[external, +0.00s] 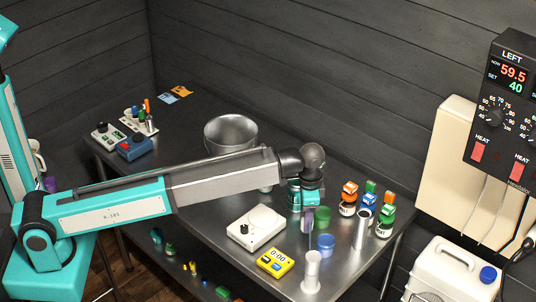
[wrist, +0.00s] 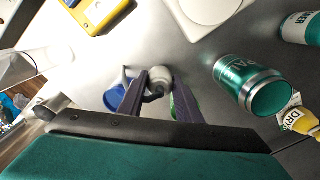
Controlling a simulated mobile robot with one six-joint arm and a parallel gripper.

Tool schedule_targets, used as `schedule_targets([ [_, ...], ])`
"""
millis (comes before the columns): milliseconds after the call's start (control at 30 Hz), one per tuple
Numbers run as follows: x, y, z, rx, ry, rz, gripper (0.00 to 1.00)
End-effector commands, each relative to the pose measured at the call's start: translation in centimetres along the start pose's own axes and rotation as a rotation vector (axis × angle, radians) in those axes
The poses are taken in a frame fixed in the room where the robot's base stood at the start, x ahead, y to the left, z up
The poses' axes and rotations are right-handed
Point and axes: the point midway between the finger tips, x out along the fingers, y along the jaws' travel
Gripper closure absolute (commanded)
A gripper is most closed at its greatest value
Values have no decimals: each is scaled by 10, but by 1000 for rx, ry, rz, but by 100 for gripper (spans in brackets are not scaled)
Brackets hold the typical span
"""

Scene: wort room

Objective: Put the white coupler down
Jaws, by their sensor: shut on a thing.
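My gripper (wrist: 160,85) is shut on a small whitish, rounded piece that I take to be the white coupler (wrist: 160,75). It sits between the dark fingertips in the wrist view, with a dark grey bent part beside it. The coupler is too small there to make out clearly. I cannot tell whether it touches the table.
Close by are the blue cup (external: 325,244), green cup (external: 322,217), white scale (external: 256,228), yellow timer (external: 275,263), a clear white cylinder (external: 311,272) and a green can (wrist: 245,85). Orange- and green-topped bottles (external: 348,198) stand at right. A steel bowl (external: 230,133) stands farther back.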

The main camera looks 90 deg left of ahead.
Motion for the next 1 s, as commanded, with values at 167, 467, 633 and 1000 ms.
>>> schedule_targets([
  [167, 13, 0, 1, 0, -3, 1, 95],
  [467, 35, 0, 0, 0, -1, 0, 95],
  [633, 36, 0, 0, 0, 0, 0, 95],
  [1000, 38, 0, 0, 0, 0, 0, 52],
])
